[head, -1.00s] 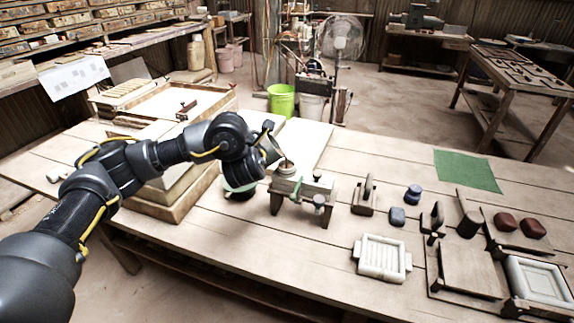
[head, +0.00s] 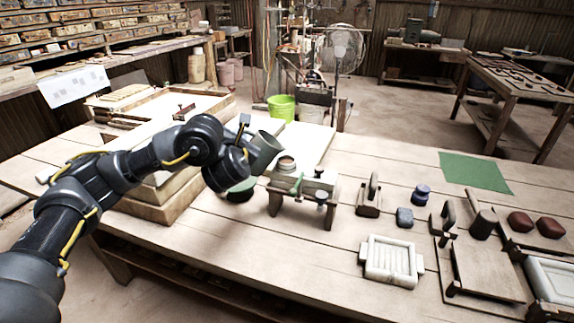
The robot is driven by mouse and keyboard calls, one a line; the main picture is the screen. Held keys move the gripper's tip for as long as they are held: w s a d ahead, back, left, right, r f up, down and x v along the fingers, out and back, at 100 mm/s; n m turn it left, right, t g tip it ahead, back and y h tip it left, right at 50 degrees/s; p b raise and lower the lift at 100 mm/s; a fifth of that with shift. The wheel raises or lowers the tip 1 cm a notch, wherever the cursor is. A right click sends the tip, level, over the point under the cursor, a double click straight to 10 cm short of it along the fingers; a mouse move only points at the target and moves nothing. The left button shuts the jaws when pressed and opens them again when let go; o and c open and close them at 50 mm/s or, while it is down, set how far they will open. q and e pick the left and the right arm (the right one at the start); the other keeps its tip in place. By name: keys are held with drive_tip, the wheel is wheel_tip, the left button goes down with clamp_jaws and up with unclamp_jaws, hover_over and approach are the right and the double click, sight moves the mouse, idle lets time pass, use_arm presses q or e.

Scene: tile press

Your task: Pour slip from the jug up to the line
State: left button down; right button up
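My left gripper (head: 245,143) is shut on a grey-green jug (head: 266,150), mostly hidden behind my wrist. The jug is tilted with its mouth towards the upper right, beside and slightly above a small pale round cup (head: 286,164) with a brownish rim. The fill line and the slip level cannot be made out. My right gripper is out of view.
A green disc (head: 241,190) lies beneath my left wrist. To the right on the bench (head: 230,238) are a wooden stamp (head: 370,197), a blue-grey lump (head: 404,217), a dark blue pot (head: 421,194), a white mould (head: 390,262) and a green cloth (head: 475,173). The bench's front middle is clear.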

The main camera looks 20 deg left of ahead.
use_arm(q)
drive_tip(key=shift+s+a+f+n+t+b, duration=0.15)
drive_tip(key=shift+f+n+b, duration=0.45)
drive_tip(key=shift+b, duration=0.65)
drive_tip(key=shift+a+f+n+t+b, duration=0.15)
drive_tip(key=shift+a+f+n+b, duration=0.15)
drive_tip(key=shift+f+b, duration=0.7)
drive_tip(key=shift+r+b, duration=0.25)
drive_tip(key=shift+b, duration=0.15)
drive_tip(key=shift+r, duration=0.2)
